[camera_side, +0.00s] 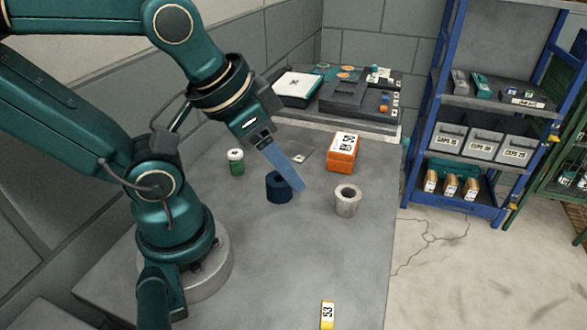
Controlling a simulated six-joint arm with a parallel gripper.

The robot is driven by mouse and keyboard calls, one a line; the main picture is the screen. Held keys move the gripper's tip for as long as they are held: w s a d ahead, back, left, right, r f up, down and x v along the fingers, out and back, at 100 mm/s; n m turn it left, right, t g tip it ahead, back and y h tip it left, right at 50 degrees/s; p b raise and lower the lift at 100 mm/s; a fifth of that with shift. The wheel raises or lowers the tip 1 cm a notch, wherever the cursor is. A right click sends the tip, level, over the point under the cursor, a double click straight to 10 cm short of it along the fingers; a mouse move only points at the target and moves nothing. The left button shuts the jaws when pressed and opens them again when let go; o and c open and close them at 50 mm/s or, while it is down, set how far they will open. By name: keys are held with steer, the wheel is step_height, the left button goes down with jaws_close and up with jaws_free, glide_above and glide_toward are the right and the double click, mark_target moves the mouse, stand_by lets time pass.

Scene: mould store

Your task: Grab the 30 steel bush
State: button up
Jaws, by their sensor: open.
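A grey metallic bush (347,206), a short upright cylinder with a hole in its top, stands on the grey table (300,265) right of centre. I cannot read a 30 on it. My gripper (299,186) points down and to the right, left of the grey bush and apart from it in the picture. Its blue fingers overlap in this view, so only one outline shows; they are open, and I see nothing held. A dark blue bush (275,190) stands behind the fingers, which partly cover it; I cannot tell whether they touch.
An orange block (342,161) with a white label stands behind the grey bush. A green cylinder with a white top (236,168) stands at left. A yellow tag marked 53 (327,315) lies at the front. Dark trays (345,100) fill the back; a blue shelf (437,130) stands right.

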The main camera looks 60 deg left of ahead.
steer(key=o, duration=0.7)
